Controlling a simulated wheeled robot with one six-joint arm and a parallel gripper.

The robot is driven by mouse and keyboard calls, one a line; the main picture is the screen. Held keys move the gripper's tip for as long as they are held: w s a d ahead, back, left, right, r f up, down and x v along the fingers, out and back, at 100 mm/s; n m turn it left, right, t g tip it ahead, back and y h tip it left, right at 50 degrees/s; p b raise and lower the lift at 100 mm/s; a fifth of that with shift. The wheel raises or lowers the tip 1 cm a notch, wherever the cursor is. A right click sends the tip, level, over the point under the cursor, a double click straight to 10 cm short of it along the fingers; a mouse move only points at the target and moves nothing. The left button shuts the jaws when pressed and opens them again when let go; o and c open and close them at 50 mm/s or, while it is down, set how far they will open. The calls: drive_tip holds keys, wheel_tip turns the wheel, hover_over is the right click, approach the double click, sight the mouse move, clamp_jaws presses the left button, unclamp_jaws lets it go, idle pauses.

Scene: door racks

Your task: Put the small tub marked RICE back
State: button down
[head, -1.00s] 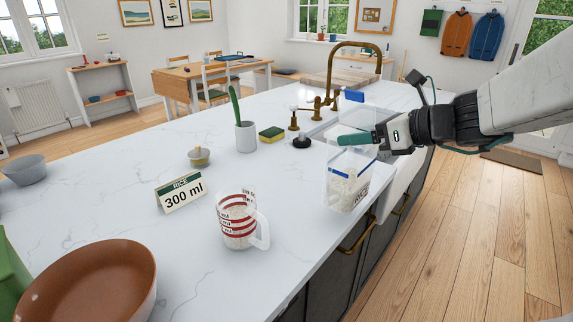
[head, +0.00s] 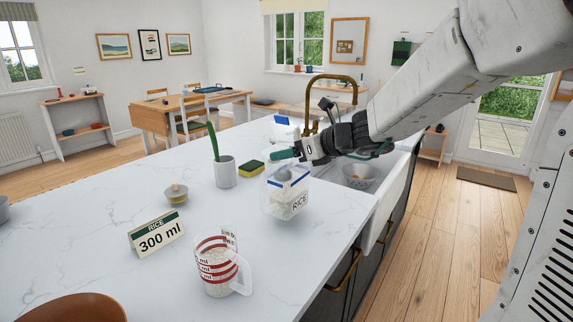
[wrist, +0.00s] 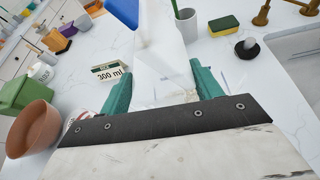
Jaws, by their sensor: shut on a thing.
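The small tub (head: 287,194) is clear, with a blue rim, white rice inside and the label RICE. My gripper (head: 280,156) is shut on its upper part, over the white counter near the sink. In the head view I cannot tell whether the tub's base touches the counter. In the wrist view the tub (wrist: 160,48) stands between the two teal fingers of my gripper (wrist: 163,78). A card (head: 156,234) reading RICE 300 ml stands on the counter. A measuring jug (head: 214,271) with red markings holds white grains.
A brass tap (head: 311,108) and sink with a bowl (head: 358,178) lie right.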

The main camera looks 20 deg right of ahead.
sight(296, 164)
drive_tip(key=shift+w, duration=0.25)
drive_tip(key=shift+f, duration=1.85)
drive_tip(key=shift+c, duration=1.5)
unclamp_jaws()
drive_tip(key=shift+f, duration=0.1)
